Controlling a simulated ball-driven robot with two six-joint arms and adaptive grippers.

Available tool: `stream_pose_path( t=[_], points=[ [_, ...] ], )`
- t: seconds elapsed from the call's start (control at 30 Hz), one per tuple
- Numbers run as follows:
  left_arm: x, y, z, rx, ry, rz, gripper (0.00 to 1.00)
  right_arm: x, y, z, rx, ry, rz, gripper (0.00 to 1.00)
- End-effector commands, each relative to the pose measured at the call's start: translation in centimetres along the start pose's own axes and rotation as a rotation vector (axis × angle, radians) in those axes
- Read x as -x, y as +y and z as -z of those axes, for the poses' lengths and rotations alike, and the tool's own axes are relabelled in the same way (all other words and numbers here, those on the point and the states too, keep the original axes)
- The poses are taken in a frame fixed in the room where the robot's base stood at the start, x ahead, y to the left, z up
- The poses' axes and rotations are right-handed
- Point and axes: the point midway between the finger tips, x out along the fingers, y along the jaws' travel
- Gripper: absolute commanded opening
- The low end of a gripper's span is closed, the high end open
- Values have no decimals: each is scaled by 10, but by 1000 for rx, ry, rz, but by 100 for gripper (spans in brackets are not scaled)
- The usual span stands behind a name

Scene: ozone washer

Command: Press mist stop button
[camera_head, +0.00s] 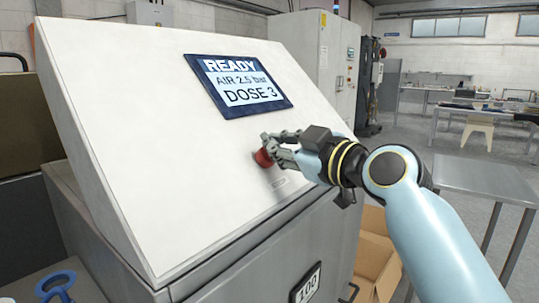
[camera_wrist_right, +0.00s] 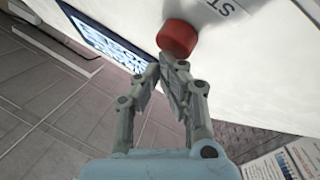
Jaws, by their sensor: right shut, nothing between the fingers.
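The red mist stop button (camera_head: 264,158) sits on the sloped white panel (camera_head: 150,120), below the display. My right gripper (camera_head: 268,139) is shut and empty, with its fingertips right at the button in the head view. In the right wrist view the red button (camera_wrist_right: 178,38) stands just beyond the closed fingertips of my right gripper (camera_wrist_right: 166,62). I cannot tell whether they touch it. Part of a label beside the button reads "ST". The display (camera_head: 238,85) reads READY, AIR 2.5 bar, DOSE 3. My left gripper is not in view.
A grey metal table (camera_head: 485,178) stands at the right. An open cardboard box (camera_head: 376,250) is on the floor beside the machine. A blue ring-shaped handle (camera_head: 56,285) lies at the lower left.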

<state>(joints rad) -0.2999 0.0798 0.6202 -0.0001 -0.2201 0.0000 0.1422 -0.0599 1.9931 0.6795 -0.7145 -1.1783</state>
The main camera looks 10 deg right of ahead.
Motion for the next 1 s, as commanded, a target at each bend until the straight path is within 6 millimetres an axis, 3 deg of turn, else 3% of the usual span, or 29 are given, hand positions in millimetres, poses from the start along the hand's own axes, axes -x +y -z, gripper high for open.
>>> stream_pose_path(
  t=[1.0],
  points=[
    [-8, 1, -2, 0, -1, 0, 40, -7, -5, -5, 0, -1, 0, 0]
  ],
)
